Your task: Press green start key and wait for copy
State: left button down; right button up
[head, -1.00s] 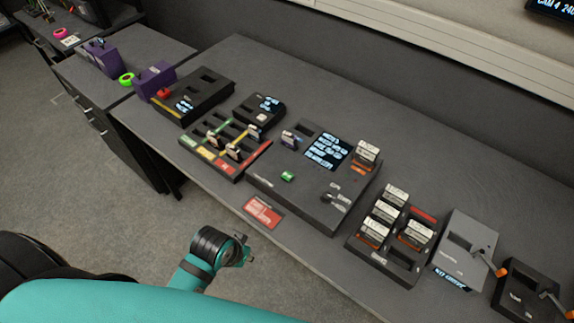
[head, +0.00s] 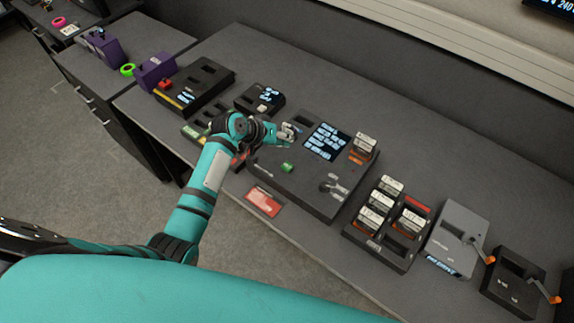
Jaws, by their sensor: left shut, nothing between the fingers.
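The copy station (head: 325,190) is a dark sloped box on the desk with a lit text screen (head: 327,142). Its green start key (head: 287,167) sits on the top face, left of centre. A white-labelled cartridge (head: 364,146) stands in the slot right of the screen. My left gripper (head: 291,132) is shut and empty, over the upper left part of the station, a little above the green key in the picture. It hides the slot area left of the screen. I cannot tell its height above the station. My right gripper is not in view.
My left forearm covers most of the coloured rack (head: 196,134). A red card (head: 264,202) lies at the front edge. A cartridge tray (head: 380,246), a grey box (head: 456,238) and a black box with an orange-handled lever (head: 514,284) stand to the right.

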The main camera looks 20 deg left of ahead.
pick_arm(q)
jog(key=shift+f, duration=0.1)
jog(key=b, duration=0.8)
send_over(285, 164)
notch_tip(285, 164, down, 8)
jog(key=shift+d, duration=0.1)
jog(key=shift+f, duration=0.3)
dwell(0.8)
jog(key=shift+f, duration=0.1)
jog(key=shift+f, duration=0.35)
